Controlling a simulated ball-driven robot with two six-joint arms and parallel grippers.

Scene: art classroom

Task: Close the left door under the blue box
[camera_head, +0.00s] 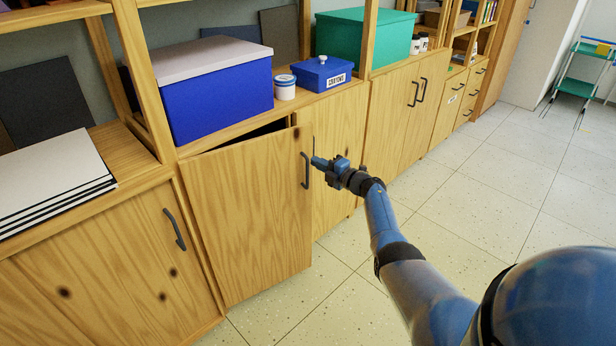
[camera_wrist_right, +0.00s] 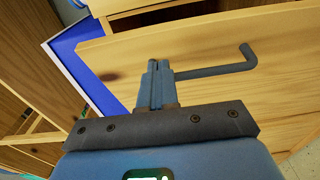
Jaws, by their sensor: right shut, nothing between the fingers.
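The left door (camera_head: 250,215) under the blue box (camera_head: 215,100) stands ajar, with a dark gap along its top edge. Its dark handle (camera_head: 306,170) is near the door's right edge. My right gripper (camera_head: 318,162) is shut and empty, just to the right of the handle in the head view. In the right wrist view, the shut fingers (camera_wrist_right: 155,85) are in front of the wooden door (camera_wrist_right: 215,50), beside the handle (camera_wrist_right: 225,68). I cannot tell whether they touch it. My left gripper is not in view.
The right door (camera_head: 335,165) beside it looks closed. A blue crayons box (camera_head: 322,74) and a white jar (camera_head: 285,88) stand on the cabinet top. A green box (camera_head: 362,35) stands farther along. The tiled floor (camera_head: 460,190) to the right is clear.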

